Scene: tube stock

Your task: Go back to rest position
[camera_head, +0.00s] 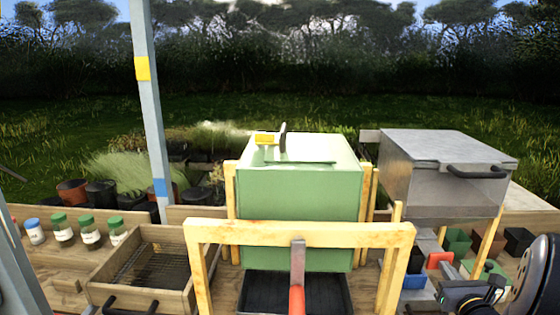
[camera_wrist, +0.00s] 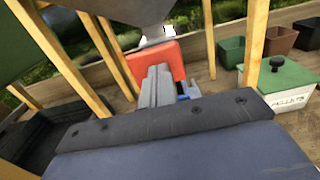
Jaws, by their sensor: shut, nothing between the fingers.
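My gripper (camera_wrist: 157,78) shows in the wrist view as grey fingers, shut and empty. It points toward an upright red piece (camera_wrist: 178,58) under the metal box; I cannot tell whether they touch. The red piece also shows in the head view (camera_head: 440,260). My arm's dark wrist is at the lower right of the head view, among wooden posts. The fingertips are hard to make out there.
A metal box (camera_head: 435,180) with a dark handle stands on wooden posts above my gripper. A green-lidded box (camera_wrist: 282,85) and small pots (camera_wrist: 230,50) are to the right. A green bin (camera_head: 300,195) and wooden frame (camera_head: 300,233) stand left of my arm.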

